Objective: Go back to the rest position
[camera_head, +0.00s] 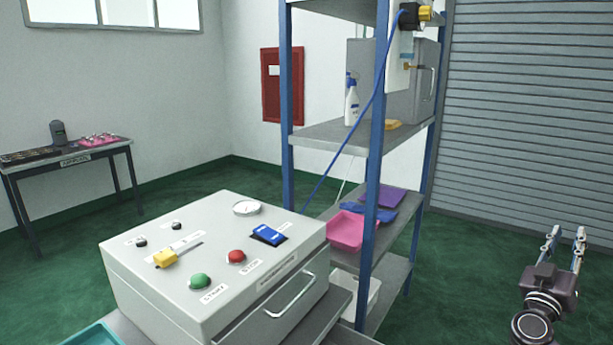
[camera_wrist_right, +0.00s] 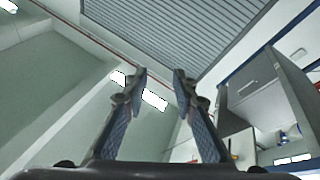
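My right gripper (camera_head: 565,238) is at the lower right of the head view, raised in front of the grey shutter with its fingers pointing up. Its two fingers stand apart with nothing between them. In the right wrist view the same gripper (camera_wrist_right: 158,80) shows both fingers spread, with only walls and the shutter behind the gap. My left gripper is not in either view.
A grey control box (camera_head: 180,250) with green and red buttons stands in front. A blue-post shelf (camera_head: 330,133) holds a spray bottle (camera_head: 351,103) and a pink tray (camera_head: 345,230). A side table (camera_head: 110,149) stands far left. Green floor is clear around my right gripper.

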